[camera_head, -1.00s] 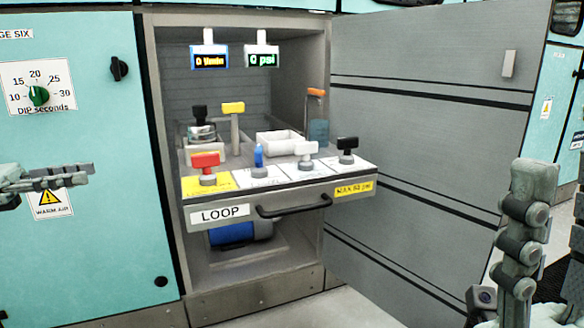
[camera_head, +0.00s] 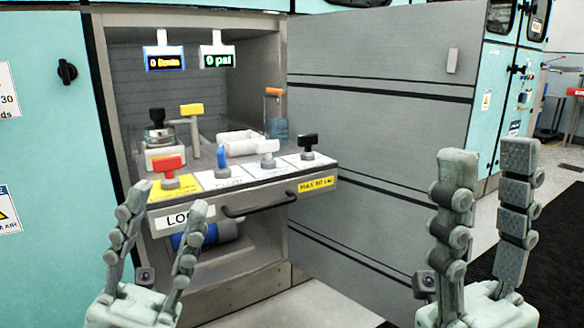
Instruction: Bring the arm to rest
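My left gripper (camera_head: 162,222) is at the lower left, fingers pointing up and spread apart, with nothing between them. It overlaps the front left part of the drawer in the picture and hides part of the LOOP label. My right gripper (camera_head: 483,190) is at the lower right, fingers up, apart and empty, in front of the open grey door. The pulled-out drawer (camera_head: 262,203) carries a red-handled valve (camera_head: 168,165), a white one (camera_head: 268,150), a black one (camera_head: 308,142) and a small blue part (camera_head: 221,157).
The grey cabinet door (camera_head: 380,100) stands open to the right of the drawer. Two small displays (camera_head: 164,58) hang inside the cabinet at the top. A yellow-handled valve (camera_head: 192,110) and a white tray (camera_head: 240,146) sit further back. Floor (camera_head: 335,295) shows between the grippers.

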